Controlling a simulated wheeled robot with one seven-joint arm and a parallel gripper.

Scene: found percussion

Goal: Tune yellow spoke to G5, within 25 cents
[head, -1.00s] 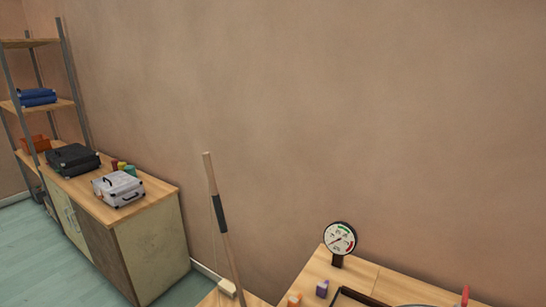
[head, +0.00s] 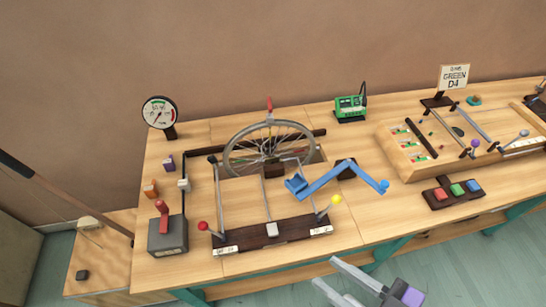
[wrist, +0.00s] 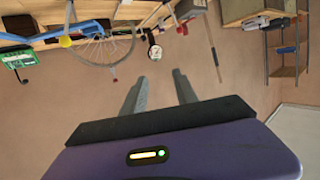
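A spoked wheel (head: 240,160) stands upright in a dark stand on the wooden bench (head: 340,240). A yellow ball knob (head: 336,199) sits at the front right of this rig, on a thin lever. I cannot single out a yellow spoke at this size. A green boxed device (head: 350,107) with a small screen stands behind, right of the wheel; its reading is too small to make out. My gripper (head: 327,272) is in front of the bench, apart from everything. In the wrist view its two fingers (wrist: 160,78) are spread and empty; the wheel (wrist: 98,48) shows upside down.
A red ball knob (head: 203,226) is at the rig's front left. A blue arm (head: 335,178) lies across its right side. A round dial (head: 160,112) stands back left. A grey box with red handle (head: 167,238) is front left. A tray (head: 408,155) and coloured-button block (head: 455,193) are right.

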